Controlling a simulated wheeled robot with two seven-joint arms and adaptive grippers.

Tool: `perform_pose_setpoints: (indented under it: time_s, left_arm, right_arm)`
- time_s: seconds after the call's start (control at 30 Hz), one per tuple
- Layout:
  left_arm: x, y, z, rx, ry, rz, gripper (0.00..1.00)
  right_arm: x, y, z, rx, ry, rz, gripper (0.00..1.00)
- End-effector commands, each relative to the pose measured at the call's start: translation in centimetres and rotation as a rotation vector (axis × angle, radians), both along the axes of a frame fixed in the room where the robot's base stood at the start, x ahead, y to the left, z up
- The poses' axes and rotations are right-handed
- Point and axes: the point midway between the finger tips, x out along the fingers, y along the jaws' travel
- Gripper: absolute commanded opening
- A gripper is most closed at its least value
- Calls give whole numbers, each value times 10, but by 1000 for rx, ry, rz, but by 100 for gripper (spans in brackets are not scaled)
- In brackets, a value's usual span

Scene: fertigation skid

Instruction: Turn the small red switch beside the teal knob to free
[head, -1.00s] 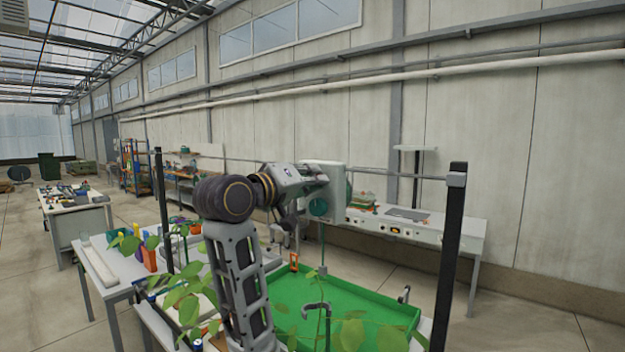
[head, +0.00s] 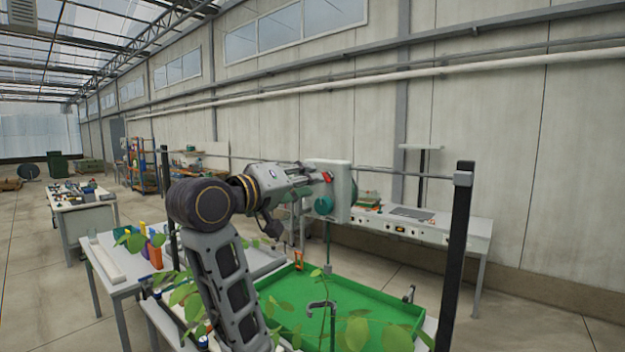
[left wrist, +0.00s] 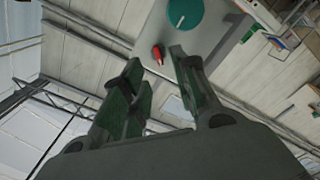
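A pale grey box (head: 342,185) hangs above the green tray in the head view. The small red switch (head: 328,177) sits on its left face, above the round teal knob (head: 324,205). In the left wrist view, the red switch (left wrist: 157,54) shows just beyond my fingertips, near the teal knob (left wrist: 184,13) on the box face (left wrist: 205,55). My left gripper (head: 316,178) is close to the switch. In the wrist view, the fingers of the left gripper (left wrist: 157,62) are apart, with nothing between their pads. Whether a finger touches the switch cannot be told. My right gripper is out of view.
A green tray (head: 345,297) lies below the box, with leafy plants in front. A dark post (head: 459,250) stands to the right, joined by a thin rail. A white bench (head: 450,225) stands behind. A cluttered table is at left.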

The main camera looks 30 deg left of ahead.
Motion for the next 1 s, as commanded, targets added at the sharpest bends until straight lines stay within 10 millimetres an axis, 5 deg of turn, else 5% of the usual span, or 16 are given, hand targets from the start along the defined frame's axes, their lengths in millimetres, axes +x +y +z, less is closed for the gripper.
perform_pose_setpoints:
  time_s: [0.3,1.0]
  left_arm:
    - [-25,2,0,0,0,0,29]
    - [-25,2,0,-1,1,1,29]
  right_arm:
    - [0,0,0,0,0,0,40]
    - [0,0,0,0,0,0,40]
